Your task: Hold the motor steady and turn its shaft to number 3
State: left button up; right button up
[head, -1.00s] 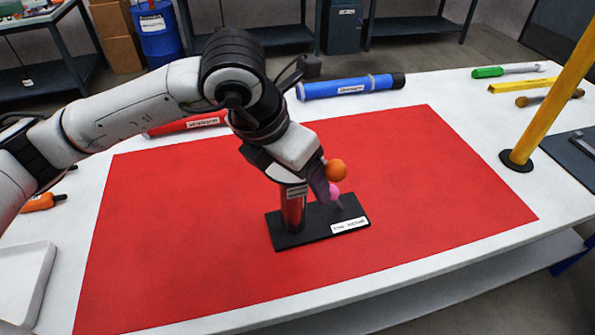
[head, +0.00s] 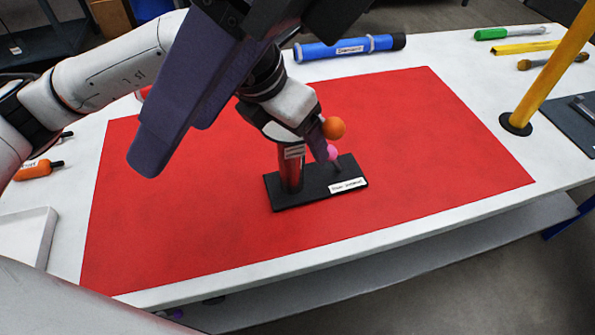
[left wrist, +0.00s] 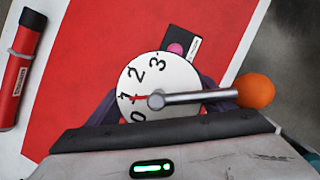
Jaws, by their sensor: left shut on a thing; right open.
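The motor is a red upright cylinder (head: 291,172) on a black base plate (head: 310,195) with a white label. In the left wrist view its round white dial (left wrist: 165,70) carries the numbers 0 to 3. The metal shaft lever (left wrist: 195,97) ends in an orange ball (left wrist: 255,91); the red mark on its other side points at 1. The orange ball also shows in the head view (head: 334,128). My left gripper (head: 300,150) is shut on the motor below the dial. My right gripper (head: 178,142) is open and empty, up and left of the motor, nearer the camera.
A pink ball (head: 331,153) stands above the base plate. A red mat (head: 430,150) lies under the motor, clear around it. A blue cylinder (head: 345,48) lies at the back, a yellow post (head: 552,70) stands right, and a white tray (head: 30,238) is at left.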

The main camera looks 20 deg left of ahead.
jog(key=w+d+f+t+h, duration=0.2)
jog(key=w+d+f+t, duration=0.15)
jog(key=w, duration=0.35)
jog(key=t+h, duration=0.3)
send_over(335, 120)
jog(key=s+d, duration=0.1)
jog(key=s, duration=0.1)
jog(key=f, duration=0.1)
jog(key=shift+n, duration=0.3)
jog(key=x, duration=0.9)
jog(key=shift+f, duration=0.45)
jog(key=c, duration=1.1)
jog(key=shift+w+d, duration=0.1)
